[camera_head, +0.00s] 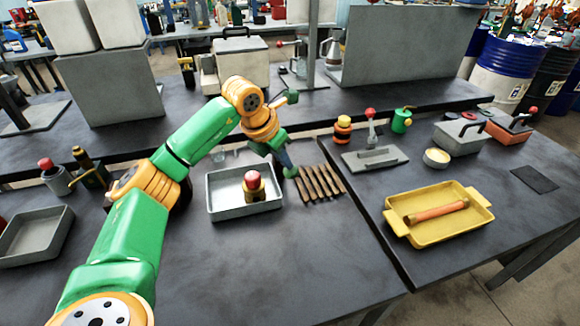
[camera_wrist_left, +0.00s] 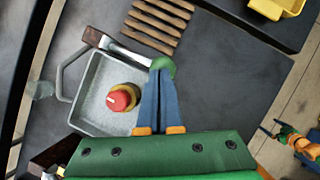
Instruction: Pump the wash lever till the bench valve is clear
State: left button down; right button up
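A lever with a dark handle end (camera_wrist_left: 92,37) and a metal bar ends in a green ball knob (camera_wrist_left: 164,67). The knob also shows in the head view (camera_head: 291,172), right of the grey tray (camera_head: 215,205). My left gripper (camera_head: 286,162) points down with its blue fingers together, tips at the knob. In the left wrist view the fingers (camera_wrist_left: 161,72) overlap the knob; contact is unclear. A red-topped, yellow-bodied fitting (camera_head: 253,187), possibly the valve, stands in the tray. My right gripper (camera_wrist_left: 271,128) is small at the right edge of the wrist view, its fingers apparently apart.
A brown slatted rack (camera_head: 320,183) lies right of the knob. A yellow tray (camera_head: 475,203) holding an orange rod (camera_head: 436,212) is on the right bench. A grey tray (camera_head: 30,235) and a red-topped canister (camera_head: 54,178) stand at left. The front bench surface is clear.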

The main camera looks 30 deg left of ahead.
pick_arm(q)
notch_tip(320, 180, down, 4)
jog(key=b, duration=0.3)
jog(key=shift+s+d+f, duration=0.1)
jog(key=shift+f, duration=0.15)
jog(key=shift+r, duration=0.1)
jog(key=b, duration=0.1)
send_near(285, 174)
jog(key=shift+s+f, duration=0.7)
jog(key=shift+f, duration=0.25)
jog(key=shift+a, duration=0.3)
